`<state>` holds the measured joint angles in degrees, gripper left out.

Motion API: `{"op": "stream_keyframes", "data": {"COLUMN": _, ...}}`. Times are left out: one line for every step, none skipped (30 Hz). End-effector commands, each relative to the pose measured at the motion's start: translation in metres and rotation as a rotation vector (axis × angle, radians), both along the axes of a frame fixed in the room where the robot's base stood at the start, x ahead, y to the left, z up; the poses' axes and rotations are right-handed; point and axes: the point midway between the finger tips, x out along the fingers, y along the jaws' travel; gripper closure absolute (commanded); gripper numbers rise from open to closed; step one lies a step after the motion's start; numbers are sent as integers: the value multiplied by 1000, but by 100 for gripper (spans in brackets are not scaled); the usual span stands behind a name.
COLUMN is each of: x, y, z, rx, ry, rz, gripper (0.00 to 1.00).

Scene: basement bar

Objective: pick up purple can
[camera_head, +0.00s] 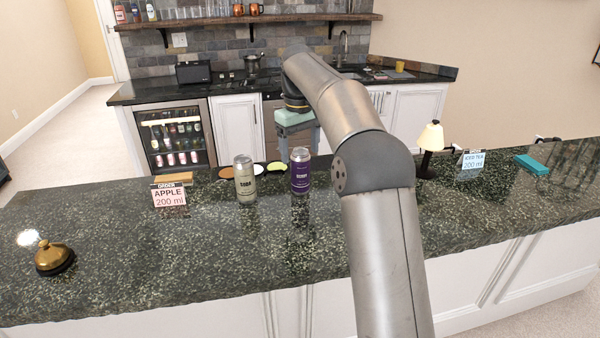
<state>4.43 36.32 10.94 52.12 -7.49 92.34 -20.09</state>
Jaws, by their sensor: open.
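The purple can (300,172) stands upright on the dark green stone counter (150,245), towards its far side. A pale olive can (245,180) stands upright to its left, a short gap apart. My gripper (297,150) is above and behind the purple can in the picture, pointing down. Its fingers are partly hidden behind the can's top, and I cannot tell whether they touch it. The gripper is open and nothing shows held in it.
Several coasters (276,167) lie behind the cans. An apple order sign (170,195) and a brass bell (54,258) stand at left. A small lamp (429,148), an iced tea sign (471,161) and a teal box (529,163) are at right. The counter front is clear.

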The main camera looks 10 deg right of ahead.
Motion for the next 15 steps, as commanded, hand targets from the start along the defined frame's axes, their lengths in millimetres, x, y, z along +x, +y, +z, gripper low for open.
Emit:
{"op": "stream_keyframes", "data": {"x": 9, "y": -2, "z": -1, "rx": 6, "ry": -1, "rz": 6, "gripper": 27}}
{"op": "stream_keyframes", "data": {"x": 12, "y": -3, "z": -1, "rx": 8, "ry": -2, "rz": 9, "gripper": 27}}
{"op": "stream_keyframes", "data": {"x": 16, "y": -4, "z": -1, "rx": 12, "ry": -1, "rz": 13, "gripper": 27}}
{"op": "stream_keyframes", "data": {"x": 19, "y": -5, "z": -1, "rx": 14, "ry": -2, "rz": 16, "gripper": 27}}
{"op": "stream_keyframes", "data": {"x": 20, "y": -5, "z": -1, "rx": 16, "ry": -1, "rz": 19, "gripper": 27}}
{"op": "stream_keyframes", "data": {"x": 22, "y": -6, "z": -1, "rx": 17, "ry": -2, "rz": 21, "gripper": 27}}
{"op": "stream_keyframes", "data": {"x": 23, "y": -6, "z": -2, "rx": 18, "ry": -1, "rz": 22, "gripper": 27}}
{"op": "stream_keyframes", "data": {"x": 23, "y": -7, "z": -3, "rx": 18, "ry": -1, "rz": 23, "gripper": 27}}
{"op": "stream_keyframes", "data": {"x": 24, "y": -7, "z": -6, "rx": 19, "ry": -1, "rz": 23, "gripper": 27}}
{"op": "stream_keyframes", "data": {"x": 24, "y": -7, "z": -9, "rx": 19, "ry": -1, "rz": 24, "gripper": 27}}
{"op": "stream_keyframes", "data": {"x": 24, "y": -7, "z": -12, "rx": 18, "ry": -1, "rz": 23, "gripper": 27}}
{"op": "stream_keyframes", "data": {"x": 23, "y": -7, "z": -17, "rx": 19, "ry": 0, "rz": 23, "gripper": 27}}
{"op": "stream_keyframes", "data": {"x": 23, "y": -7, "z": -20, "rx": 19, "ry": 0, "rz": 23, "gripper": 27}}
{"op": "stream_keyframes", "data": {"x": 23, "y": -7, "z": -24, "rx": 18, "ry": 0, "rz": 23, "gripper": 27}}
{"op": "stream_keyframes", "data": {"x": 23, "y": -8, "z": -28, "rx": 18, "ry": 0, "rz": 22, "gripper": 27}}
